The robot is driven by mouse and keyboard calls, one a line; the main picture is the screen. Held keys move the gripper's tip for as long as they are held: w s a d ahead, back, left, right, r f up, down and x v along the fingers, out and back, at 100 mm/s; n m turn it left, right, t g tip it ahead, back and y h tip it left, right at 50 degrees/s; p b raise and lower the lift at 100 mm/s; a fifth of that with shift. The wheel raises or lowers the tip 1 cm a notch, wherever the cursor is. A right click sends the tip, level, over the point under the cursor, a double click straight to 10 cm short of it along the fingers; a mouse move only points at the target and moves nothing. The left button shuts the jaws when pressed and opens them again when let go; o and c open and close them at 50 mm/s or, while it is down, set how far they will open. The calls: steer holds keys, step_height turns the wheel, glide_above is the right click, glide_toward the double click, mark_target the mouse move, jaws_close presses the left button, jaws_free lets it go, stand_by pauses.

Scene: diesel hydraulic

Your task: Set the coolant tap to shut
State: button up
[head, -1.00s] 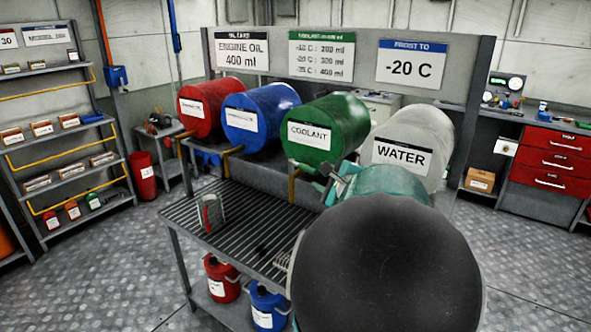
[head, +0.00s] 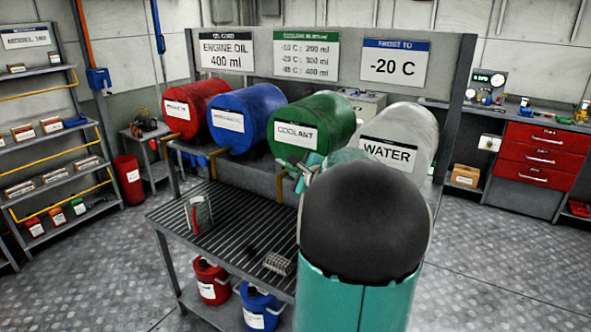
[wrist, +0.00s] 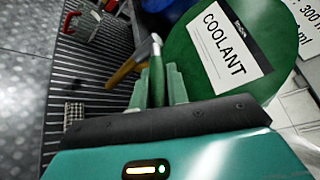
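The green coolant drum (head: 310,124) lies on its side on the rack, its label facing out. It also fills the upper right of the wrist view (wrist: 185,60). Its tap has a dark green lever (wrist: 156,72) and a grey end, beside a brown-orange spout (wrist: 124,72). My gripper (wrist: 159,90) is at the tap, with pale green fingers on both sides of the lever. I cannot tell whether they press on it. In the head view my gripper (head: 306,172) is below the drum's front, and my arm hides part of the area.
A slatted bench (head: 215,225) stands below the drums, with a red-handled jug (head: 197,214) and a small metal block (head: 278,263) on it. Blue (head: 248,125) and red (head: 195,108) drums are left, a white water drum (head: 400,135) right.

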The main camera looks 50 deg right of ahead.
jaws_close()
steer(key=shift+d+y, duration=0.15)
steer(key=shift+y, duration=0.15)
steer(key=shift+w+d+n+t+y, duration=0.1)
steer(key=shift+d+n+t+y, duration=0.15)
steer(key=shift+n+y, duration=0.35)
steer(key=shift+d+n+t+y, duration=0.25)
steer(key=shift+n+y, duration=0.35)
steer(key=o, duration=0.7)
jaws_free()
